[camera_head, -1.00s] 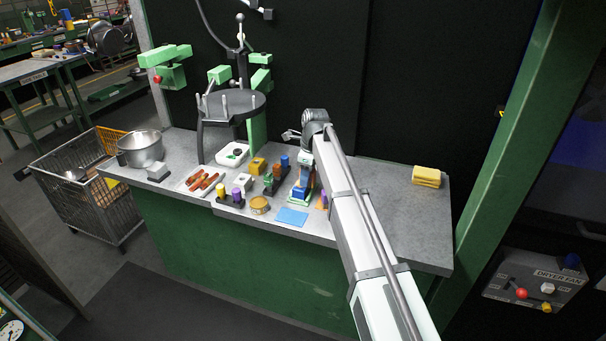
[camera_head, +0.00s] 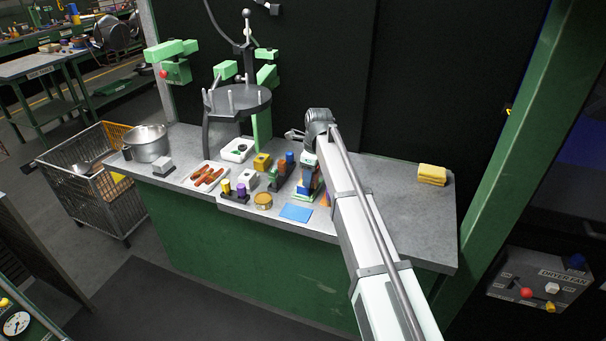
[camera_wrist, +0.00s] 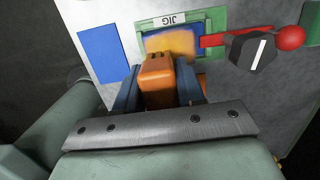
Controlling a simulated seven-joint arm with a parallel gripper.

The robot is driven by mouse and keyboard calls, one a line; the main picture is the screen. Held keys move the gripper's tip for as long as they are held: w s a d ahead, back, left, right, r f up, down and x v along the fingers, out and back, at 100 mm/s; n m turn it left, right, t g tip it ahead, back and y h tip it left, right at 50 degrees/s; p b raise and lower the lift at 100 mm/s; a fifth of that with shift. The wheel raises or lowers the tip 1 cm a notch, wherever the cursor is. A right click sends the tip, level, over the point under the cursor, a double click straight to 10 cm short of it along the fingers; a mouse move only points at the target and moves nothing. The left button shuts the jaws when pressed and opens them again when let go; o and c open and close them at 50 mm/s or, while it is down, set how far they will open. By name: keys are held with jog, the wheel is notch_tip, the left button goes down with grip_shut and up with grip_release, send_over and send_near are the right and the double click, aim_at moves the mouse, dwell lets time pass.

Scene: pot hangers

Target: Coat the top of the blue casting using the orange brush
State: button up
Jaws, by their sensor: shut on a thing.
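My gripper (camera_wrist: 157,88) is shut on the orange brush (camera_wrist: 157,78), holding its block-like handle between two dark blue fingers. In the wrist view the brush is just in front of the blue casting (camera_wrist: 203,27), which sits in a green jig (camera_wrist: 213,15) labelled JIG. A blurry yellow-orange patch (camera_wrist: 170,42) covers much of the casting's visible top, with blue showing around its edge. The brush's tip is hidden, so I cannot tell whether it touches. In the head view my gripper (camera_head: 308,172) is over the jig near the bench front.
A red-knobbed lever (camera_wrist: 290,38) and a black dial (camera_wrist: 252,50) sit beside the jig. A yellow cloth stack (camera_head: 432,174) lies right; the bench between is clear.

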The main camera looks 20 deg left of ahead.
jog(key=shift+a, duration=2.2)
jog(key=shift+d, duration=2.25)
jog(key=shift+a, duration=2.15)
jog(key=shift+a+r, duration=0.1)
jog(key=shift+a, duration=0.05)
notch_tip(320, 180, up, 8)
